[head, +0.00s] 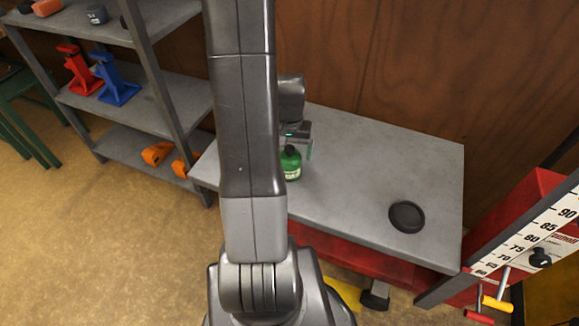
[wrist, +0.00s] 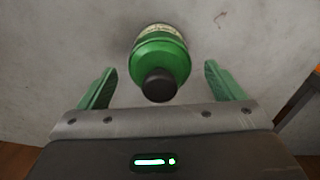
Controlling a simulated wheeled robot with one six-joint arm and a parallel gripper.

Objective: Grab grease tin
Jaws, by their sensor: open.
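A green container with a dark cap and a pale label (wrist: 160,55) stands on the grey bench top. It could be the grease tin, though it looks like a bottle. In the head view the container (head: 290,162) is partly hidden by my arm. My gripper (wrist: 160,85) is open, with its two green fingers on either side of the dark cap and clear gaps to both. The container's body lies just beyond the fingertips. In the head view my gripper (head: 298,145) is at the container, mostly behind my arm.
A black round dish (head: 407,216) lies on the right of the grey bench (head: 350,170). A shelf (head: 150,95) at the left holds red and blue stands and orange items. A red unit with a numbered scale (head: 540,235) stands at the right. The bench between container and dish is clear.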

